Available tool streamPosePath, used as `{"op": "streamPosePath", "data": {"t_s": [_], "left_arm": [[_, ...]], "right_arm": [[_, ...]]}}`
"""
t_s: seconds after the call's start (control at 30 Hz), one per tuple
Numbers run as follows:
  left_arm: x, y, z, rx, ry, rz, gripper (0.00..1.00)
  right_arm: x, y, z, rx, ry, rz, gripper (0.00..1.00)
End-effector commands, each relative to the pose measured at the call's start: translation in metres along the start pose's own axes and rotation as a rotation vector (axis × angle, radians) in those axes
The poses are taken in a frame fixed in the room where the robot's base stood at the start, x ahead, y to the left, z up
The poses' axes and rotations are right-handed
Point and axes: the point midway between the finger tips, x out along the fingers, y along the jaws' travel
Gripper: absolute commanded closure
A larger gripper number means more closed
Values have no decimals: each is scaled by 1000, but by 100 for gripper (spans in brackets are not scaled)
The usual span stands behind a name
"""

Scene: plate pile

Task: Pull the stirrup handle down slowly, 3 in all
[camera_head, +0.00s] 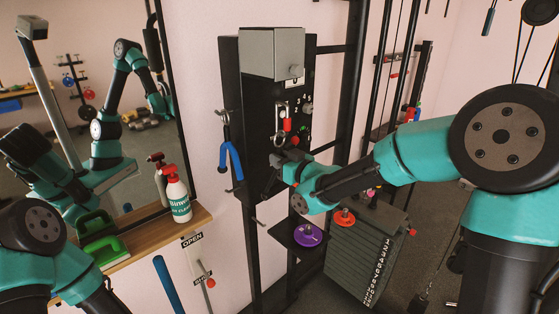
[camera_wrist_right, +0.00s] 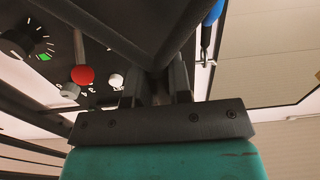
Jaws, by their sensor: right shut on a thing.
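My right gripper (camera_head: 281,162) is at the lower front of the black machine panel (camera_head: 262,150), below a metal clip (camera_head: 281,112) with a red part. In the right wrist view the fingers (camera_wrist_right: 157,90) are close together on a thin dark piece, which I take to be the stirrup handle; most of it is hidden by the fingers. A dark angular body (camera_wrist_right: 150,25) stands just beyond them. My left arm enters at the lower left of the head view; its gripper is out of the picture.
A blue handle (camera_head: 235,162) hangs left of the panel. A spray bottle (camera_head: 176,195) stands on the wooden shelf (camera_head: 150,235) by the mirror. A purple disc (camera_head: 308,235) and a weight stack (camera_head: 352,262) are below my right arm. A red knob (camera_wrist_right: 82,75) is near the fingers.

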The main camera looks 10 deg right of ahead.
Motion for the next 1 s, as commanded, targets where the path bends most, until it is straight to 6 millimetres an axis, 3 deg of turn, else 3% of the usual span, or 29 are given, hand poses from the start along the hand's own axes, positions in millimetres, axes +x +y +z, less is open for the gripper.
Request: {"op": "streamPosePath", "data": {"t_s": [0.03,0.07,0.37,0.73,1.0], "left_arm": [[0,0,0,0,0,0,55],[0,0,0,0,0,0,55],[0,0,0,0,0,0,55],[0,0,0,0,0,0,55],[0,0,0,0,0,0,55]], "right_arm": [[0,0,3,2,-7,0,100],[0,0,3,2,-7,0,80],[0,0,2,1,-4,0,51],[-5,0,1,0,-3,0,51],[-40,1,0,1,-1,2,51]]}}
